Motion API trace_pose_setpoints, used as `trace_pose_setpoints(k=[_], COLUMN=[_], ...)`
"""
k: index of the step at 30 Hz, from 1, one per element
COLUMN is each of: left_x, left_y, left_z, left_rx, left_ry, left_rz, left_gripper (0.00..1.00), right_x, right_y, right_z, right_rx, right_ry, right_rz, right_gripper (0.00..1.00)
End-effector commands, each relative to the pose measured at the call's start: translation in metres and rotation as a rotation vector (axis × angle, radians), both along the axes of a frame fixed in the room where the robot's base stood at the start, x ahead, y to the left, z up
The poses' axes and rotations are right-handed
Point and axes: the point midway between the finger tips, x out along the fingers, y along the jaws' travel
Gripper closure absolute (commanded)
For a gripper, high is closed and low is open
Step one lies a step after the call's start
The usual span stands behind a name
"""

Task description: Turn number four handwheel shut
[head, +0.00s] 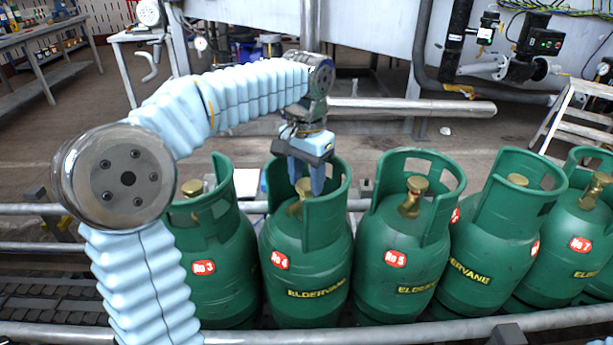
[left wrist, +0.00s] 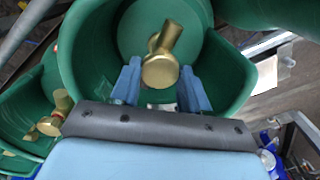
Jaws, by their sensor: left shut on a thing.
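The number four cylinder (head: 307,262) is green with a red No 4 label and stands upright in the row. Its brass handwheel (head: 303,185) sits inside the collar, partly hidden by my fingers. My left gripper (head: 305,187) reaches down into the collar from above, its blue fingers on either side of the handwheel and shut on it. In the left wrist view the round brass handwheel (left wrist: 160,71) lies between the two fingertips (left wrist: 160,68), with the valve body behind it. My right gripper is in neither view.
The No 3 cylinder (head: 213,265) stands close on the left, and the No 5 cylinder (head: 400,265) on the right. More green cylinders, including No 7 (head: 570,240), follow to the right. A metal rail (head: 420,333) runs along the front. A ladder (head: 575,120) stands at the back right.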

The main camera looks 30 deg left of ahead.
Motion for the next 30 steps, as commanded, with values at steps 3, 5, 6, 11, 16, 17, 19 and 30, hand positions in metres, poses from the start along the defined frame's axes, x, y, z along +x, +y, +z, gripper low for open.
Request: trace_pose_setpoints(k=[3,5,6,11,16,17,19,30], left_x=[0.000,0.000,0.000,0.000,0.000,0.000,0.000,0.001], left_y=[0.000,0.000,0.000,0.000,0.000,0.000,0.000,0.000], left_z=[0.001,0.001,0.001,0.001,0.000,0.000,0.000,0.037], left_rx=[0.001,0.001,0.001,0.001,0.001,0.001,0.001,0.000], left_ry=[-0.001,-0.001,-0.001,-0.001,-0.001,-0.001,0.000,-0.005], left_rz=[-0.003,-0.003,-0.003,-0.003,-0.002,-0.002,-0.001,-0.002], left_gripper=[0.85,0.85,0.85,0.44,0.29,0.29,0.29,0.29], right_x=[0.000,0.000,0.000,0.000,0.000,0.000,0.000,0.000], right_y=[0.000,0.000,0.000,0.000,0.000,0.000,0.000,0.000], right_z=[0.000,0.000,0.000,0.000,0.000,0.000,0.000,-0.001], right_rx=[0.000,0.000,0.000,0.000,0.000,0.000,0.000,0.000], right_ry=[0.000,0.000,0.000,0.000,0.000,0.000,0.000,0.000], right_rz=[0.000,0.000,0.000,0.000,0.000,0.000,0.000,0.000], right_gripper=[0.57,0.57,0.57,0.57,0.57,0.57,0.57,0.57])
